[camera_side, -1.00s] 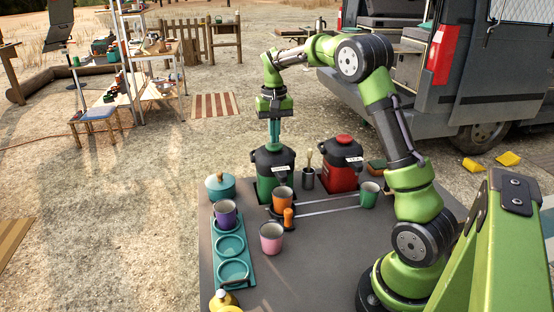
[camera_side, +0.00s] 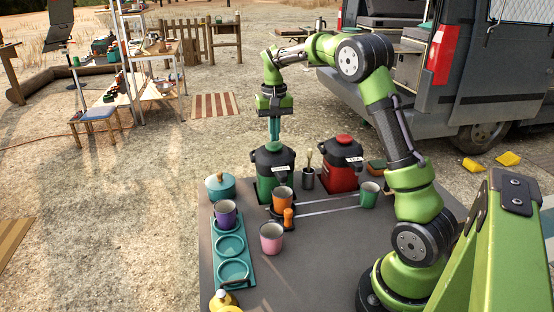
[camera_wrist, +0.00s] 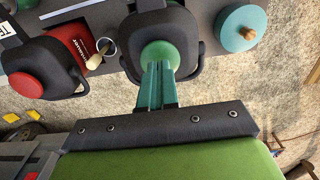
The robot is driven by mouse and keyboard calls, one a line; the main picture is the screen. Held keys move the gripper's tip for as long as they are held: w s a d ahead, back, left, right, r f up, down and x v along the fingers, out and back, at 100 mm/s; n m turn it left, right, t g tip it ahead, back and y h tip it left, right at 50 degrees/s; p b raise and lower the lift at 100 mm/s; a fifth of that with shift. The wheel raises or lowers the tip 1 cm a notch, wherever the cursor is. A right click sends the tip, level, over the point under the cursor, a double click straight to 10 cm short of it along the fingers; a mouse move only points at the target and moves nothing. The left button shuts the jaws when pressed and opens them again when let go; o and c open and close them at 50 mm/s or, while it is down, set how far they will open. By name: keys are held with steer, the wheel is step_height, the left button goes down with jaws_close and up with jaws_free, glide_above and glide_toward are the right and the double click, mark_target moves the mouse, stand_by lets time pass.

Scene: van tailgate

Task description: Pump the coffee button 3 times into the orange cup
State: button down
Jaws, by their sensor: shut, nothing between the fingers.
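A green pump dispenser with a black top (camera_side: 265,176) stands at the back of the table. Its label is too small to read. My gripper (camera_side: 274,142) points straight down over it, shut and empty. In the wrist view my gripper's fingertips (camera_wrist: 158,68) are at the round green button (camera_wrist: 160,52) on the dispenser's top; they look to be touching it, but I cannot tell whether it is pressed down. The orange cup (camera_side: 283,196) stands upright in front of the green dispenser, below its spout. Its contents are not clear to see.
A red dispenser (camera_side: 342,176) stands to the right, with a metal utensil pot (camera_side: 308,179) between. A teal pot (camera_side: 220,187), purple cup (camera_side: 225,214), pink cup (camera_side: 271,238) and green cup (camera_side: 368,195) stand around. An orange knob (camera_side: 288,219) is before the orange cup. The table's front middle is clear.

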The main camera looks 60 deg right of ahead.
steer(key=shift+f, duration=1.45)
steer(key=shift+r, duration=1.7)
steer(key=shift+f, duration=0.1)
steer(key=shift+f, duration=1.6)
steer(key=shift+r, duration=1.7)
